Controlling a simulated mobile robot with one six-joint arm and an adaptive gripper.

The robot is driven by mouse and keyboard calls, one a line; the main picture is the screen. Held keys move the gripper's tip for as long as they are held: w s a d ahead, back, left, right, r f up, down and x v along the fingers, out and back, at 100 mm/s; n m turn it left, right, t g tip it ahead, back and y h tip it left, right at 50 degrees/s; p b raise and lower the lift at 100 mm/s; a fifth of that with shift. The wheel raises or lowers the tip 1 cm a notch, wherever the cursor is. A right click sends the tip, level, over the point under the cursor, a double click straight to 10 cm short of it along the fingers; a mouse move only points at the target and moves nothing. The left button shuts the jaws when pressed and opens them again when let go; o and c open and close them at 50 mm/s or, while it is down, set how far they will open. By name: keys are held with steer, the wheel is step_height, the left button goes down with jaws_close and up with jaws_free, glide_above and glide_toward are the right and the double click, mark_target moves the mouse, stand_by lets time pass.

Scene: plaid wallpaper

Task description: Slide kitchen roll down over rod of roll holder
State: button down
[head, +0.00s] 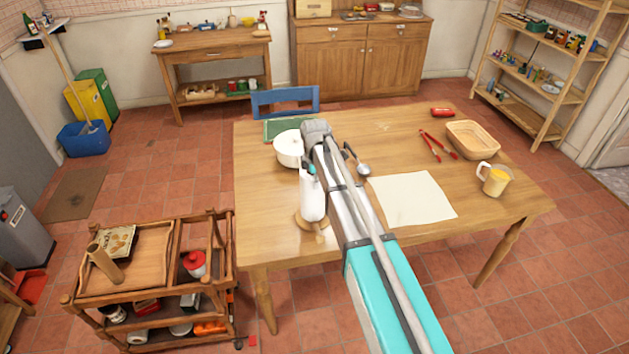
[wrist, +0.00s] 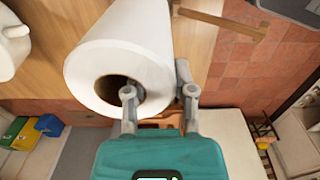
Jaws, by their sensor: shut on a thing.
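The white kitchen roll (head: 312,200) is upright at the table's near left edge, over the round wooden base of the roll holder (head: 300,220). In the head view I cannot tell whether it rests on the base or hangs just above it. My gripper (head: 309,170) is shut on the roll's upper rim. In the wrist view my gripper (wrist: 158,92) has one finger in the core and the other outside the roll (wrist: 120,50). The core looks dark, and no rod shows in it. The rod is hidden, so I cannot tell whether the roll is around it.
On the wooden table (head: 255,180), a white pot (head: 288,149) stands behind the roll, close to my arm. A spoon (head: 362,168) and white sheet (head: 412,199) lie to the right.

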steer(key=shift+f, duration=0.35)
steer(key=shift+c, duration=1.8)
jaws_free()
steer(key=shift+r, duration=0.25)
step_height(320, 180, up, 24)
steer(key=p, duration=2.4)
steer(key=shift+r, duration=0.1)
